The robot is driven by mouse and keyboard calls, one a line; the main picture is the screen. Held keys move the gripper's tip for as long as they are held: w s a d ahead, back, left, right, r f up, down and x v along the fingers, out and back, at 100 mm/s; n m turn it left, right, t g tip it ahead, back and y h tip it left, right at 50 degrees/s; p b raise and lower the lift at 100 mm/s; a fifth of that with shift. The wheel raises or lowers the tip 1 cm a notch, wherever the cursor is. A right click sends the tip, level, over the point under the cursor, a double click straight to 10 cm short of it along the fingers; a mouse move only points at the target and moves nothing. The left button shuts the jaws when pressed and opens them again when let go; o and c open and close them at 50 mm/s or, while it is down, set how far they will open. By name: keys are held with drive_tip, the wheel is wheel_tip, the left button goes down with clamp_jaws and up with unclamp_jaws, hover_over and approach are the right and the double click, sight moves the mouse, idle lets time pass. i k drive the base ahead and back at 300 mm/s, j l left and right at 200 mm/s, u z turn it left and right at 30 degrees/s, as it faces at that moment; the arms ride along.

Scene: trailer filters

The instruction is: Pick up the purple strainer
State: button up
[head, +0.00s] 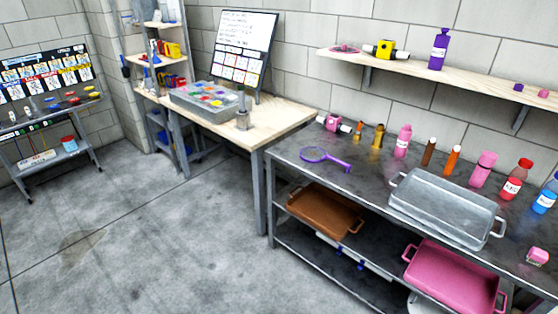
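The purple strainer (326,158) lies flat on the dark metal table (363,190), near its left end. Its round hoop is at the left and its handle points right and slightly toward the front. Nothing lies on it or touches it that I can see. My gripper is not in the head view.
A pink-and-white roll-like object (334,124) and several bottles stand behind the strainer. A grey metal tray (447,205) sits to its right. A brown tray (325,210) and a pink tray (455,278) are on the lower shelf. The concrete floor (150,240) at left is clear.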

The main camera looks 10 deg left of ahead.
sight(314, 155)
drive_tip(key=u, duration=0.25)
drive_tip(key=i+j+u, duration=0.1)
drive_tip(key=i+u, duration=0.35)
drive_tip(key=i, duration=1.85)
